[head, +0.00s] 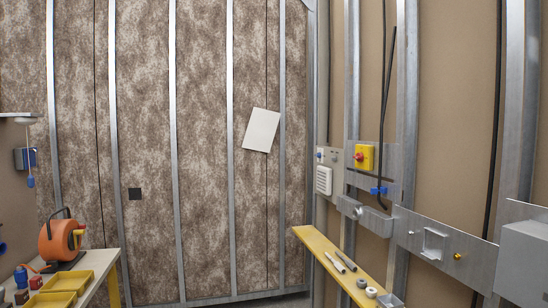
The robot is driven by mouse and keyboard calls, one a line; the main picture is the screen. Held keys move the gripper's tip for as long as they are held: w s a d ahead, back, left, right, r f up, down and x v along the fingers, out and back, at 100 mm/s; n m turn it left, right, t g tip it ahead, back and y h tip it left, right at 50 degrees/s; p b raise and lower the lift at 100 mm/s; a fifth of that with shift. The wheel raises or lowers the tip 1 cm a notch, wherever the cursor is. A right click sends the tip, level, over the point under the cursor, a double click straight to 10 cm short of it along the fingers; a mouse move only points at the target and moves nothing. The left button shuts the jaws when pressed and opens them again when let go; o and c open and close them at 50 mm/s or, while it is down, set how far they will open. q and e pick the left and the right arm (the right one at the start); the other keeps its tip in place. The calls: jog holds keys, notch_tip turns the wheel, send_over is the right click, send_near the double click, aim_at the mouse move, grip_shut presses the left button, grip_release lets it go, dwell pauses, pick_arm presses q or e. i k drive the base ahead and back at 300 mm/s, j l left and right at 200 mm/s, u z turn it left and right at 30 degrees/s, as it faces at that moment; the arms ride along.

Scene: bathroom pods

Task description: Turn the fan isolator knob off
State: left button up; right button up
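A yellow box (364,163) with a small red knob (359,156) on its face is mounted on a metal plate on the right wall, between the studs. It looks like the fan isolator, though no label can be read. The knob is too small to tell which way it points. Neither of my grippers shows in the head view, and nothing touches the knob.
A white vented unit (324,180) sits left of the yellow box. A grey box (524,262) juts out at right. An orange reel (60,240) stands on the left bench.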

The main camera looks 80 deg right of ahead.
aim_at(358, 156)
jog(key=z, duration=3.2)
jog(key=i+j+z, duration=0.1)
jog(key=i+j, duration=0.15)
jog(key=i+j+z, duration=0.1)
jog(key=i+j, duration=0.2)
jog(key=j, duration=0.2)
jog(key=i+j+z, duration=0.1)
jog(key=i+j, duration=0.15)
jog(key=j, duration=0.2)
jog(key=i+j+z, duration=0.1)
jog(key=j, duration=0.3)
jog(key=i+j+z, duration=0.1)
jog(key=i+j, duration=0.2)
jog(key=j, duration=0.15)
jog(key=i+j+z, duration=0.1)
jog(key=j, duration=0.4)
jog(key=i+j+z, duration=0.1)
jog(key=i+j, duration=0.2)
jog(key=j, duration=0.15)
jog(key=i+j+z, duration=0.1)
jog(key=j, duration=0.4)
jog(key=i, duration=0.05)
